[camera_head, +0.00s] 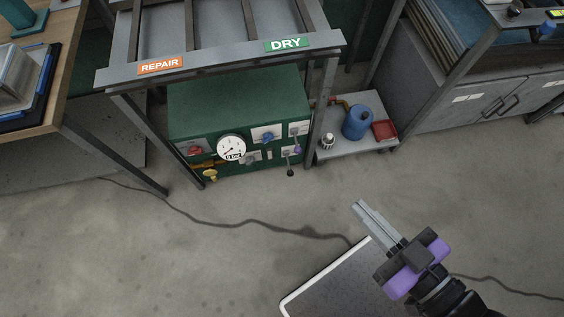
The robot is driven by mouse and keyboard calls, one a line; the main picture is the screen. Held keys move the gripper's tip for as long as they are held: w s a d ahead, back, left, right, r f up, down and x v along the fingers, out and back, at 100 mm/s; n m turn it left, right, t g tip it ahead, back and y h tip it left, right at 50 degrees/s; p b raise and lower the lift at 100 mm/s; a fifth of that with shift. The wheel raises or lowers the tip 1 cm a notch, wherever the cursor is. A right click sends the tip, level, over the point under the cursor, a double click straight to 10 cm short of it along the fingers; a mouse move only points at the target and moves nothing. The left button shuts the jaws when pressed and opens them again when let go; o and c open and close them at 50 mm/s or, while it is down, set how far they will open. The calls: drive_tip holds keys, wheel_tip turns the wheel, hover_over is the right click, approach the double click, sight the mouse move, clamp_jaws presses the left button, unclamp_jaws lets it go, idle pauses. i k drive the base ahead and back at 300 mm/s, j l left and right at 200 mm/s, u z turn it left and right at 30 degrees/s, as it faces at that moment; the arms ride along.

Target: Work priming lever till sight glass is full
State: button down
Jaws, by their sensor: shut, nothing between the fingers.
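A green pump unit (240,103) stands under the metal rack, its front panel facing me. A round white gauge (231,148) marked "0 bar" is on that panel. A thin dark lever with a black ball end (290,172) hangs at the panel's lower right and looks like the priming lever. A small pale upright strip (269,155) left of it may be the sight glass; its fill level is too small to read. My gripper (360,208) is shut and empty, over the floor in front and to the right of the unit, well apart from the lever.
A red knob (194,150), a yellow handle (210,175), a blue knob (268,137) and a purple knob (297,150) share the panel. Rack legs (322,115) flank the unit. A low cart (350,145) holds a blue jug (356,122). A cable (260,226) crosses otherwise clear floor.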

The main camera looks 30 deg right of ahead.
sight(290, 174)
drive_tip(key=l+u, duration=1.15)
drive_tip(key=k+l, duration=0.1)
drive_tip(key=l, duration=0.3)
drive_tip(key=k+l+u, duration=0.1)
drive_tip(key=l, duration=0.3)
drive_tip(key=k+l+u, duration=0.1)
drive_tip(key=l, duration=0.3)
drive_tip(key=k+l, duration=0.2)
drive_tip(key=l, duration=0.2)
drive_tip(key=k+l+u, duration=0.1)
drive_tip(key=l, duration=0.3)
drive_tip(key=k+l, duration=0.2)
drive_tip(key=l, duration=0.15)
drive_tip(key=u, duration=0.05)
